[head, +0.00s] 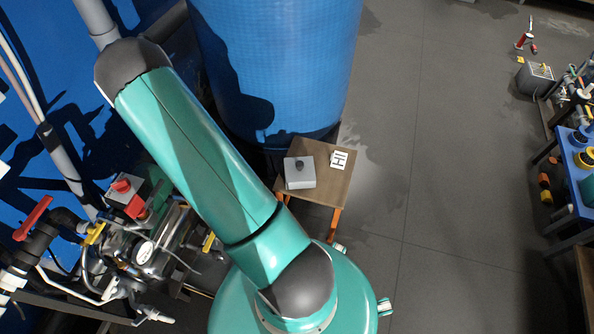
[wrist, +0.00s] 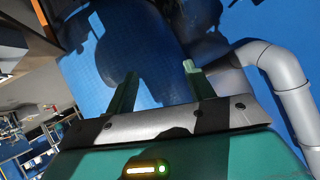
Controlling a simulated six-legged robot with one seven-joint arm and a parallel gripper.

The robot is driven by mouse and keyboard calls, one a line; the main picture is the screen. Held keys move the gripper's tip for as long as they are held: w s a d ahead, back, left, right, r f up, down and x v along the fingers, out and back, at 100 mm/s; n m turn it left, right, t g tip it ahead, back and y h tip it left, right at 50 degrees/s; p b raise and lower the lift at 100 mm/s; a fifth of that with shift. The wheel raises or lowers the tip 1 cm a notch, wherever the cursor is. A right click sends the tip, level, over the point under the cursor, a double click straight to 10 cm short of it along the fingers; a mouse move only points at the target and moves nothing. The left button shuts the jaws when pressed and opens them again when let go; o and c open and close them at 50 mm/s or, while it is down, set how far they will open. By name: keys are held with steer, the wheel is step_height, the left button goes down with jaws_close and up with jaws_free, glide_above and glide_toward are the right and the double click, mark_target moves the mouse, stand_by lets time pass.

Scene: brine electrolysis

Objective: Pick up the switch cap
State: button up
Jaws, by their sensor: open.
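A small dark knob-like piece (head: 299,165) sits on a light grey box (head: 300,182) on a small wooden stool in the head view. It may be the switch cap, but it is too small to tell for sure. My gripper (wrist: 159,70) shows in the wrist view, its two green fingers apart with nothing between them. It points toward a blue surface, away from the stool. Neither the box nor the dark piece can be made out in the wrist view. The gripper itself is out of sight in the head view.
The wooden stool (head: 327,190) also carries a white label with black marks (head: 339,160). A big blue tank (head: 275,65) stands right behind it. Pipes and valves with a red handle (head: 33,218) crowd the left. Open grey floor lies to the right. A grey pipe (wrist: 283,75) bends beside my gripper.

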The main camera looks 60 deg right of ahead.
steer(key=s+d+f+m+g+h, duration=0.1)
steer(key=s+d+f+h, duration=0.1)
steer(key=s+d+f, duration=0.35)
steer(key=g+h, duration=0.3)
steer(key=h, duration=0.4)
glide_toward(299, 168)
steer(key=d, duration=0.4)
steer(key=w+d, duration=0.1)
steer(key=shift+d+r, duration=0.4)
steer(key=d, duration=0.3)
steer(key=w+d, duration=0.1)
steer(key=d, duration=0.1)
steer(key=shift+d+f, duration=0.2)
steer(key=shift+d, duration=0.1)
steer(key=shift+c, duration=0.2)
steer(key=shift+s, duration=0.1)
steer(key=c, duration=1.1)
jaws_close()
